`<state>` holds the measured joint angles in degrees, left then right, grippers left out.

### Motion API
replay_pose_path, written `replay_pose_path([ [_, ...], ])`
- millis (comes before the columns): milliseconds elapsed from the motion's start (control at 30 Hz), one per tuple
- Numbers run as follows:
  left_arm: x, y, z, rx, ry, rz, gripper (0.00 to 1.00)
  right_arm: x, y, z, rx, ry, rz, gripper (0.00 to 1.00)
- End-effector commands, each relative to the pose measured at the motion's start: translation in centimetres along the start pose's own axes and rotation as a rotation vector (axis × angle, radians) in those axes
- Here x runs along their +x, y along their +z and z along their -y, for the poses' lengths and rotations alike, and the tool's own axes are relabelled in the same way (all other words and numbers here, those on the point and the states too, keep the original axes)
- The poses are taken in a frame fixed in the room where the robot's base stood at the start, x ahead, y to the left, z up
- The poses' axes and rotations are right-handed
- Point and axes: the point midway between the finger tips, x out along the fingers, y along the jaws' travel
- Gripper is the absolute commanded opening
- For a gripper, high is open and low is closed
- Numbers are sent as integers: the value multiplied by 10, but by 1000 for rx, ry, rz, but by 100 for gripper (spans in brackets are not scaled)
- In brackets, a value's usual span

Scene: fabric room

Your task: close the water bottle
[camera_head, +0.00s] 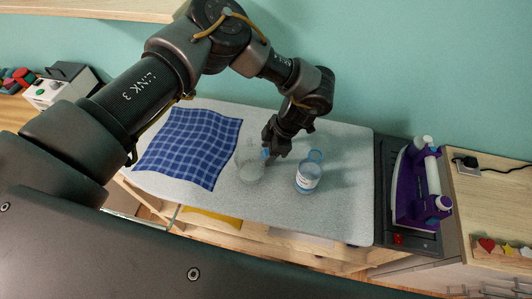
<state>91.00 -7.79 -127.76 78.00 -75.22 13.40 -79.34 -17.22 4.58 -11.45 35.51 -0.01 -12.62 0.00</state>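A clear water bottle (307,181) with a white label and a blue ring-shaped part (315,156) at its top stands on the grey ironing surface (345,205). My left gripper (272,151) points down to the left of this bottle, apart from it. A small blue piece (265,154) shows at its fingertips; I cannot tell whether they grip it. A clear, empty-looking vessel (251,174) stands just below and left of the fingertips, its upper part partly hard to make out. My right gripper is not in view.
A blue checked cloth (190,147) lies left of the vessels. A purple and white iron (420,185) stands on a dark tray at the right end. A white box (48,92) sits at far left. The surface right of the bottle is clear.

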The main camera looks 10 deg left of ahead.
Motion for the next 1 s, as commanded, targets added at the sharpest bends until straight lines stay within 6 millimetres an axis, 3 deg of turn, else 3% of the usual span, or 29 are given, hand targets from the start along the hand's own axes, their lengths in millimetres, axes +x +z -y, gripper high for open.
replay_pose_path([
  [33, 0, 0, 0, 0, 0, 0, 46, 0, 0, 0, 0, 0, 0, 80],
  [333, 0, 0, 0, 0, 0, 0, 8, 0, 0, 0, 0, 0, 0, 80],
  [767, -4, -2, 0, 0, 0, 0, 7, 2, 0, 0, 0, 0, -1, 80],
  [1000, -31, -12, -1, 0, 2, 2, 7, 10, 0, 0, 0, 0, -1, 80],
])
